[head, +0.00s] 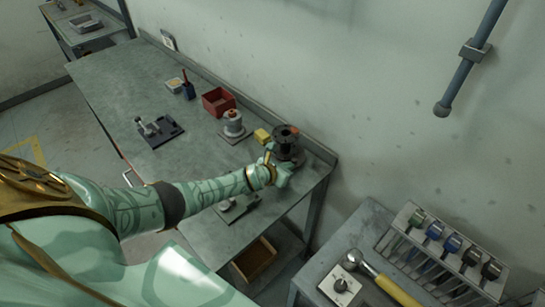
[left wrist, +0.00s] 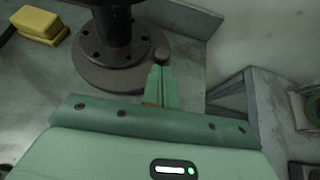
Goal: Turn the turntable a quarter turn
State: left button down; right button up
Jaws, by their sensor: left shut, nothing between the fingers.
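The turntable is a dark round disc (left wrist: 90,72) carrying a dark flanged column, at the near right corner of the workbench. In the head view the column (head: 287,138) shows, with an orange mark on top, and my arm partly hides the disc. A small round knob (left wrist: 162,54) stands at the disc's right edge in the left wrist view. My left gripper (left wrist: 160,72) is shut and empty. Its fingertips are close to the knob; I cannot tell whether they touch it. In the head view the left gripper (head: 281,170) is beside the disc. My right gripper is not in view.
A yellow block (head: 262,136) lies beside the turntable. A white and red part (head: 233,124), a red bin (head: 218,101) and a dark fixture (head: 158,130) stand farther along the bench.

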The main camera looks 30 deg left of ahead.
aim_at(300, 162)
pick_arm(q)
jog(key=shift+w+d+r+n+y+p, duration=0.2)
jog(key=shift+d+n+y+p, duration=0.2)
jog(key=shift+n+y+p, duration=0.15)
jog(key=shift+w+d+f+n+y+p, duration=0.2)
jog(key=shift+w+d+n+y+p, duration=0.2)
jog(key=shift+n+y, duration=0.25)
jog(key=shift+w+d+f+n+y, duration=0.1)
jog(key=shift+w+d+n+y, duration=0.35)
jog(key=shift+n+y, duration=0.35)
jog(key=shift+w+d+b, duration=0.1)
jog(key=shift+w+b, duration=0.1)
jog(key=shift+b, duration=0.2)
jog(key=shift+w+d, duration=0.15)
jog(key=shift+w, duration=0.1)
